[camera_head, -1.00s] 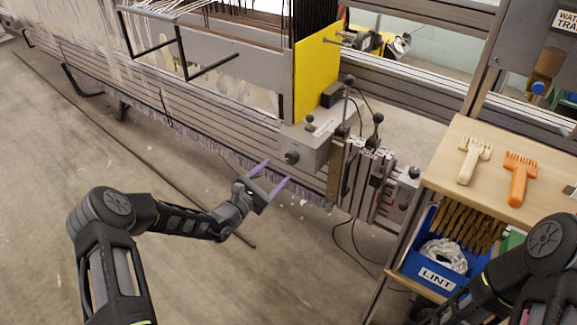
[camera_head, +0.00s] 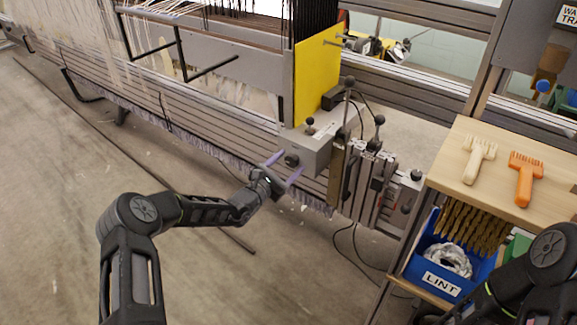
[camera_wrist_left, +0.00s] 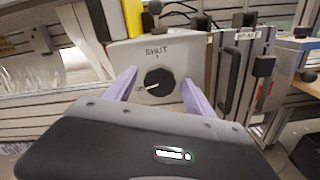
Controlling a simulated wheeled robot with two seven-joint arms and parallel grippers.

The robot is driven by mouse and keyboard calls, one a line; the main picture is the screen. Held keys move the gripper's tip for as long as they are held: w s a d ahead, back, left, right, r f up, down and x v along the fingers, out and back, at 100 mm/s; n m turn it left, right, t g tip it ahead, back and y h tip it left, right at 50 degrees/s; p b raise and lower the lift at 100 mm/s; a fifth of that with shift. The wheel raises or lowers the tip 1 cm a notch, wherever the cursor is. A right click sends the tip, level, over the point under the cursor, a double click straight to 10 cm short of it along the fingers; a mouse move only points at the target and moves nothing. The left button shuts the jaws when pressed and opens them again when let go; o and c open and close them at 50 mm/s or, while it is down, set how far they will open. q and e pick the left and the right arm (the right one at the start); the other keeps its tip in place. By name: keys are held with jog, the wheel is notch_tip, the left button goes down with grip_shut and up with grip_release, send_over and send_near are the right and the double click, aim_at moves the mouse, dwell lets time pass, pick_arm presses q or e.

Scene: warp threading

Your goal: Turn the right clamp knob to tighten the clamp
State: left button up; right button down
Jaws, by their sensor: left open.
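The clamp knob (camera_wrist_left: 159,81) is black and round with a white pointer line, on the front of a grey clamp box (camera_head: 316,150). In the left wrist view the word "SHUT" is above the knob, and a partly readable label is at its left, where the pointer line aims. My left gripper (camera_head: 285,165) is open, its two purple fingers on either side of the knob (camera_head: 291,160) in the picture. I cannot tell whether they touch it. My right gripper is out of view; only part of my right arm shows at the lower right.
A yellow panel (camera_head: 316,75) rises behind the clamp box. Black ball-ended levers (camera_head: 379,120) stand to its right. A wooden table (camera_head: 460,140) holds a cream brush (camera_head: 478,158) and an orange brush (camera_head: 524,178), with a blue LINT bin (camera_head: 443,281) below. The floor at left is open.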

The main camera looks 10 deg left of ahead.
pick_arm(q)
jog(key=c, duration=1.4)
